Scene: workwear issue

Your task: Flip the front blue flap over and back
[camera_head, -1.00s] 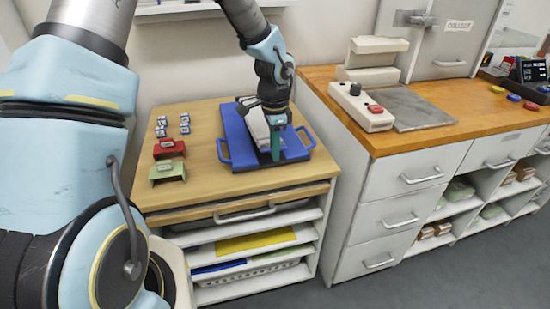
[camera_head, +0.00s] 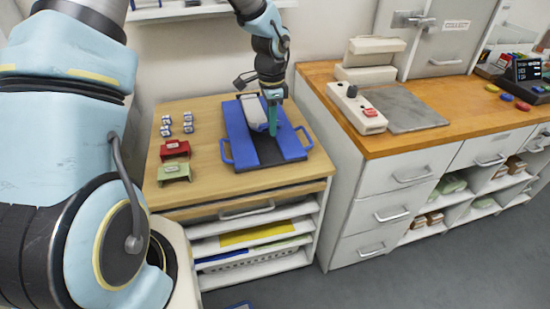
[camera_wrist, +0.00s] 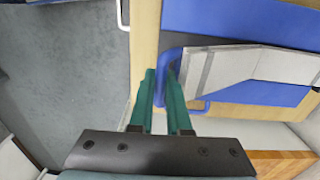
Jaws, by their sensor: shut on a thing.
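The blue folding board (camera_head: 236,140) lies on the wooden cabinet top, with blue panels left and right and a dark middle strip (camera_head: 268,152) bare at the front. A pale grey folded piece (camera_head: 254,112) lies toward its back; it also shows in the wrist view (camera_wrist: 215,68). My gripper (camera_head: 272,130) is over the middle of the board, pointing down. In the wrist view, its teal fingers (camera_wrist: 161,80) are shut with a rounded blue edge, seemingly the front flap's handle (camera_wrist: 160,62), between them. The flap itself is largely hidden in the head view, so its tilt is unclear.
A counter (camera_head: 370,140) with a press-like device stands right, beyond a narrow gap. The cabinet's front right corner is clear.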

